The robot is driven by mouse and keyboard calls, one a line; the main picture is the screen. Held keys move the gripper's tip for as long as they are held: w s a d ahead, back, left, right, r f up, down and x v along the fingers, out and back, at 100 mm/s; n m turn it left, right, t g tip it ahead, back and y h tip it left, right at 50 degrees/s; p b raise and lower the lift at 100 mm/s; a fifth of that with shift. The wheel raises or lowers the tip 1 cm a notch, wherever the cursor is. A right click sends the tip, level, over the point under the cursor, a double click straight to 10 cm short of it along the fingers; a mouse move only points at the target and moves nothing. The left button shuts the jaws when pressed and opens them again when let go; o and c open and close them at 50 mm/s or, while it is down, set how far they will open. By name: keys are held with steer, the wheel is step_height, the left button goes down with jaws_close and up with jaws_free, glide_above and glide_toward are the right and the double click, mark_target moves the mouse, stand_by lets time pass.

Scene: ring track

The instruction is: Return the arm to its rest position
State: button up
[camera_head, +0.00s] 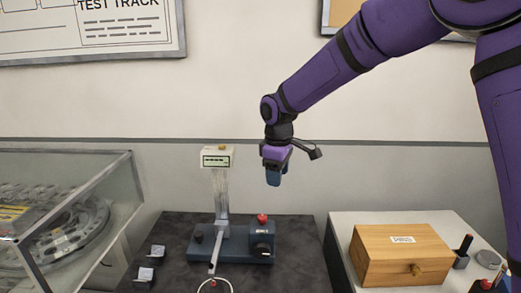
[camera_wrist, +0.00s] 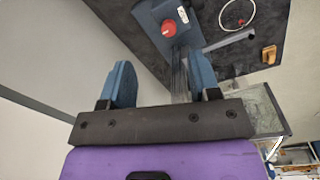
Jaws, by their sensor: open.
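My purple arm reaches in from the upper right of the head view. My gripper (camera_head: 274,177) hangs fingers-down in the air above the dark bench, apart from everything under it. In the wrist view my gripper (camera_wrist: 162,82) shows two blue fingers spread wide with nothing between them. Below it in the head view stands a blue-based device (camera_head: 230,246) with an upright post and a small display box on top. Its red knob (camera_head: 262,219) also shows in the wrist view (camera_wrist: 169,27).
A dark bench top (camera_head: 300,262) carries the device, a white ring (camera_head: 214,286) and small dark blocks. A glass case (camera_head: 70,210) stands at left. A white table (camera_head: 345,225) at right holds a wooden box (camera_head: 400,255) and small items. A wall with framed boards is behind.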

steer(key=s+d+r+m+t, duration=0.2)
steer(key=s+d+r+m, duration=0.4)
steer(key=s+d+r, duration=0.9)
steer(key=s+d+m+t, duration=0.1)
steer(key=s+d+m, duration=0.2)
steer(key=s, duration=0.6)
steer(key=s+d+f+m+t, duration=0.1)
steer(key=s+d+m, duration=0.3)
steer(key=s+d, duration=0.3)
steer(key=shift+s+d+t, duration=0.25)
steer(key=shift+s+t, duration=0.05)
steer(key=shift+s, duration=0.65)
